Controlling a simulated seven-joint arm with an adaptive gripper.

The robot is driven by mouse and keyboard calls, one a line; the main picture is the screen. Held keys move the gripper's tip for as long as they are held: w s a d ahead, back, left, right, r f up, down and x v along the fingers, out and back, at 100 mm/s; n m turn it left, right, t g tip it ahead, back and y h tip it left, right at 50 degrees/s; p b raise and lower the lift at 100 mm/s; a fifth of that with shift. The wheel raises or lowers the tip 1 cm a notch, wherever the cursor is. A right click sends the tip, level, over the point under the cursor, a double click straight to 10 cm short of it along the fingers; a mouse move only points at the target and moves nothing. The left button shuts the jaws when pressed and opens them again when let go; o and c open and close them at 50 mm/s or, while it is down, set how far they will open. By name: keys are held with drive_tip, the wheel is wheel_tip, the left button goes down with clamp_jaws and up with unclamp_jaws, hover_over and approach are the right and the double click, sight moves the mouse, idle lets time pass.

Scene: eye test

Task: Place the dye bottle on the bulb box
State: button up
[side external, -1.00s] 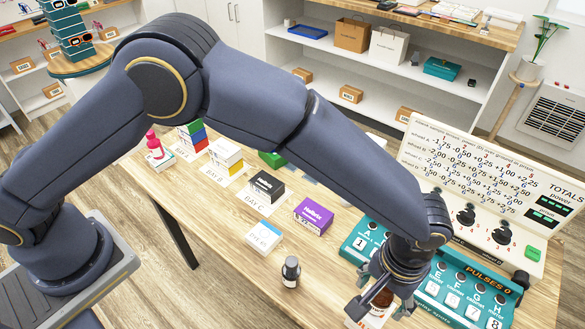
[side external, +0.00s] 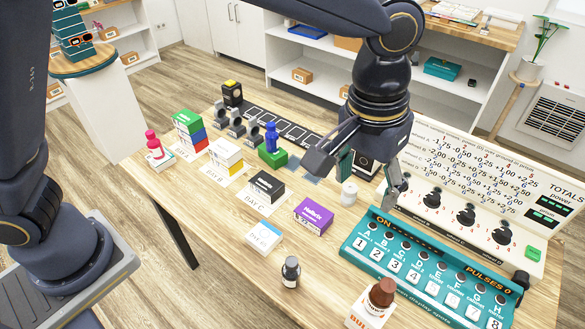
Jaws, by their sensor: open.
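A brown bottle with a rounded red-brown top (side external: 381,294), taken as the dye bottle, stands upright on a white box with red lettering starting "BUL" (side external: 362,314), the bulb box. Both are at the bottom edge of the side external view, and the box is partly cut off. The bottle's label cannot be read. My gripper (side external: 369,177) is open and empty, well away from the bottle, above the back part of the table near the teal panel. Nothing touches the bottle.
A dark bottle (side external: 290,272) stands left of the bulb box. A white box (side external: 263,236), purple box (side external: 313,214) and black box (side external: 266,187) lie farther back. A white jar (side external: 349,194) stands below my gripper. The teal button panel (side external: 430,266) borders the right side.

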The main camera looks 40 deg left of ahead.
drive_tip(key=a+r+t, duration=0.2)
drive_tip(key=a+r, duration=0.4)
drive_tip(key=a, duration=0.8)
drive_tip(key=s+a+t, duration=0.1)
drive_tip(key=s+a, duration=0.5)
drive_tip(key=a, duration=0.3)
drive_tip(key=s+a+n+t, duration=0.1)
drive_tip(key=s+a, duration=0.6)
drive_tip(key=a, duration=0.2)
drive_tip(key=shift+s+a+f+n+t+y, duration=0.2)
drive_tip(key=shift+s+f+n+t+y, duration=0.1)
drive_tip(key=shift+t, duration=0.1)
